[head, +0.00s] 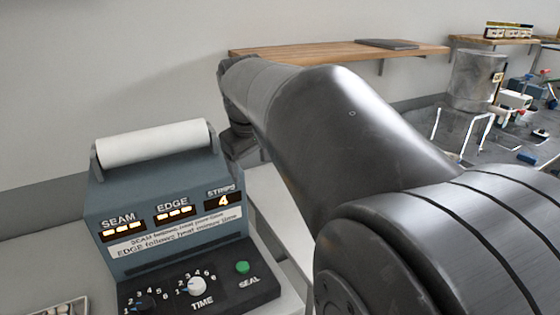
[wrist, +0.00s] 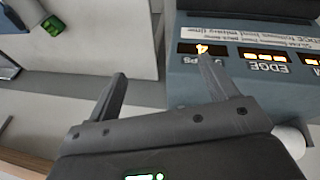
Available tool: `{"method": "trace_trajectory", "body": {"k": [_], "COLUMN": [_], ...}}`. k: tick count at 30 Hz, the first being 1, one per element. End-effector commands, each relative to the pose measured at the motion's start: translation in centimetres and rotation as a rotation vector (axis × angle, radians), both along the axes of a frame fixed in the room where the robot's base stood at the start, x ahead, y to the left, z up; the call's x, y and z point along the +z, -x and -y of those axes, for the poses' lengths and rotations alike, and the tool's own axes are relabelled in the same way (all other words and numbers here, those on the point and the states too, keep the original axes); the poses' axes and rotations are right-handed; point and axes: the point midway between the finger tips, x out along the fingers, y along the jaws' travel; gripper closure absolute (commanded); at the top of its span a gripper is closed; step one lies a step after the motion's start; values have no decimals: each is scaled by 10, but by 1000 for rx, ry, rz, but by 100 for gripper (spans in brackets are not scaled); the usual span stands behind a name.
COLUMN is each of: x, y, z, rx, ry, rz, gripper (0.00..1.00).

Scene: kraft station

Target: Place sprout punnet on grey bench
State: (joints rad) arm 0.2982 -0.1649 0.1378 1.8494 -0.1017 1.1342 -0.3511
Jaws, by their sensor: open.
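My gripper (wrist: 162,68) shows in the wrist view with its two fingers apart and nothing between them. In the head view my arm hides it. I cannot make out a sprout punnet for certain.
A blue-grey sealing machine (head: 165,260) with a white roll stands at the left; it also fills the upper right of the wrist view (wrist: 200,75). A tray (head: 35,313) is cut off at the lower left. A wooden shelf (head: 310,53) is on the wall. A metal pot (head: 470,80) stands right.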

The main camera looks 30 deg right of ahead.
Motion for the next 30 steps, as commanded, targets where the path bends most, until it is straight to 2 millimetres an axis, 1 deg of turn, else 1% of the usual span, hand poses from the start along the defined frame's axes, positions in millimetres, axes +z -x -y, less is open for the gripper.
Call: {"method": "trace_trajectory", "body": {"k": [1, 6, 11, 15, 17, 21, 23, 24, 26, 30], "x": [1, 2, -4, -16, -23, -42, -51, -57, -67, -90], "y": [-17, -64, -104, -132, -141, -159, -163, -165, -167, -166], "z": [13, 54, 100, 146, 167, 219, 241, 255, 276, 323], "rx": [7, 49, 85, 111, 121, 141, 149, 152, 157, 166], "ry": [6, 24, 27, 18, 12, -9, -17, -25, -35, -59], "rz": [-20, -78, -128, -165, -180, -210, -220, -227, -236, -255], "gripper": [22, 22, 22, 22, 22, 22, 22, 22, 22, 22]}}
